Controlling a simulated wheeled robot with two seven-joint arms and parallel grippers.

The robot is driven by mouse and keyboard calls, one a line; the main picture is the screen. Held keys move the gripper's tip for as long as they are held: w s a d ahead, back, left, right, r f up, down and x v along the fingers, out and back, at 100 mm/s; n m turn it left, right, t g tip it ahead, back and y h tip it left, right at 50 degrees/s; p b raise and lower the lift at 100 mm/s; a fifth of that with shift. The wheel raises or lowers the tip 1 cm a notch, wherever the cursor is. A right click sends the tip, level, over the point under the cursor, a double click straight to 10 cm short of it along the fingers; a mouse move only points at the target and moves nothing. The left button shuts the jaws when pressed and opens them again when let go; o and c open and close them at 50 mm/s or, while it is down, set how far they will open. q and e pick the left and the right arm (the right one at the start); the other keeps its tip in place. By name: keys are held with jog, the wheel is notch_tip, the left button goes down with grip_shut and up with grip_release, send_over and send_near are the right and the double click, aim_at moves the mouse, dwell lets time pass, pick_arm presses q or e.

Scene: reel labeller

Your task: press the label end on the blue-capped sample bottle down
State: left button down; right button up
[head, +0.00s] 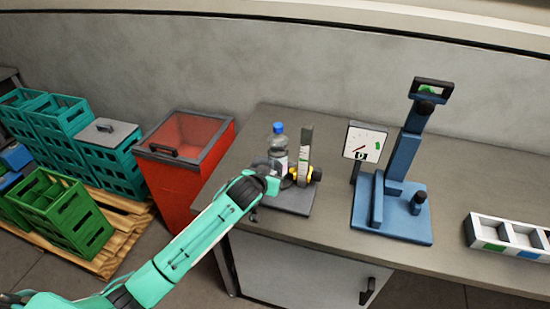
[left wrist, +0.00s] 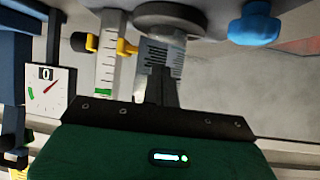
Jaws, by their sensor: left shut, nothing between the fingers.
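The clear sample bottle (head: 279,143) with its blue cap (head: 278,127) stands upright on a dark base plate (head: 290,203) near the table's left end. My left gripper (head: 274,172) is shut and empty, in front of the bottle's lower part. My right gripper is not in view.
A graduated post (head: 305,148) with a yellow clamp (head: 316,174) stands just right of the bottle. A dial gauge (head: 364,142) and blue press stand (head: 403,165) are further right. A red bin (head: 184,155) stands left of the table. A compartment tray (head: 512,235) lies far right.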

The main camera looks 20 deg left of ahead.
pick_arm(q)
jog(key=shift+w, duration=0.7)
dwell(0.4)
dwell(1.3)
jog(key=shift+d+p, duration=0.5)
jog(key=shift+d, duration=0.2)
dwell(1.3)
jog(key=shift+s, duration=0.1)
jog(key=shift+s+a+r+p, duration=0.1)
jog(key=shift+s+p, duration=0.35)
jog(key=shift+p, duration=0.05)
jog(key=shift+s+a+p, duration=0.2)
jog(key=shift+s+p, duration=0.9)
jog(key=shift+s, duration=0.65)
jog(key=shift+s+a+p, duration=0.15)
jog(key=shift+s+p, duration=0.15)
jog(key=shift+s, duration=0.4)
